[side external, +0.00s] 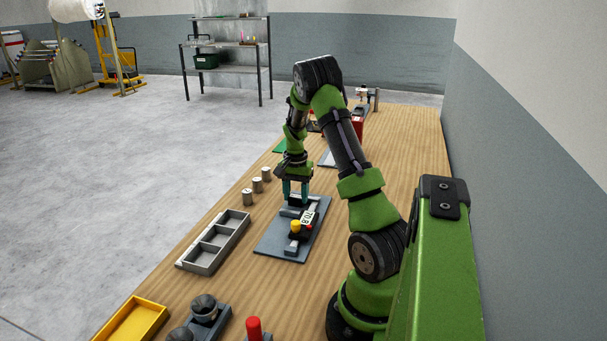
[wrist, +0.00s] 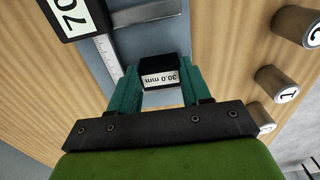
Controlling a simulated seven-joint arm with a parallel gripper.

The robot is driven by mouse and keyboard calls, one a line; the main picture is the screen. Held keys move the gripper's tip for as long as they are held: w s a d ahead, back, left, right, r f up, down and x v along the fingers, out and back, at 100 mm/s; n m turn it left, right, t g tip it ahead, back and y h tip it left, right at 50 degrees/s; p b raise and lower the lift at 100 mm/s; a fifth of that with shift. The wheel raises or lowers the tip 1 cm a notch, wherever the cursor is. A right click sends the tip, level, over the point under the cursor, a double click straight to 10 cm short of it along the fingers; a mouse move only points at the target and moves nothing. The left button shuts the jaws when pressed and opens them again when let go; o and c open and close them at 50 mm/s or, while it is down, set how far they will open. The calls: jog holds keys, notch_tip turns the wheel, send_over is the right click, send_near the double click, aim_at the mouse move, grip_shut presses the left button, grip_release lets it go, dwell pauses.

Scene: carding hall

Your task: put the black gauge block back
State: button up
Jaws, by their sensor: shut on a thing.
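The black gauge block (wrist: 160,66) sits between the teal fingers of my gripper (wrist: 160,80) in the wrist view. Its white label reads 30.0 mm. In the side view my gripper (side external: 294,195) points down over the far part of a blue-grey plate (side external: 270,240). That plate carries a measuring device with a display (side external: 307,216), a yellow knob (side external: 295,225) and a red button. I cannot tell whether the block touches the device.
A grey tray (side external: 197,266) with three compartments lies left of the plate. Three numbered metal cylinders (side external: 257,185) stand behind it. A yellow tray (side external: 133,320), dark round-topped items and a red handle (side external: 254,328) are at the near end. Red and green items lie farther back.

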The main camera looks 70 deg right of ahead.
aim_at(299, 197)
grip_shut()
notch_tip(299, 197, up, 10)
jog(key=s+a+f, duration=0.1)
jog(key=s, duration=0.2)
jog(key=s+f, duration=0.2)
jog(key=s, duration=0.1)
jog(key=s+a+f, duration=0.1)
jog(key=s+f, duration=0.1)
jog(key=s, duration=0.1)
jog(key=shift+s+a, duration=0.1)
jog(key=shift+a, duration=0.25)
jog(key=shift+d+f, duration=0.3)
jog(key=w+d, duration=0.2)
jog(key=d, duration=0.2)
jog(key=w+d+f, duration=0.1)
jog(key=w+d, duration=0.1)
jog(key=d, duration=0.3)
jog(key=w+d, duration=0.3)
jog(key=d, duration=0.1)
jog(key=shift+d+f, duration=0.15)
jog(key=shift+f, duration=0.05)
jog(key=shift+w+d+f, duration=0.1)
jog(key=shift+d+f, duration=0.1)
jog(key=shift+f, duration=1.55)
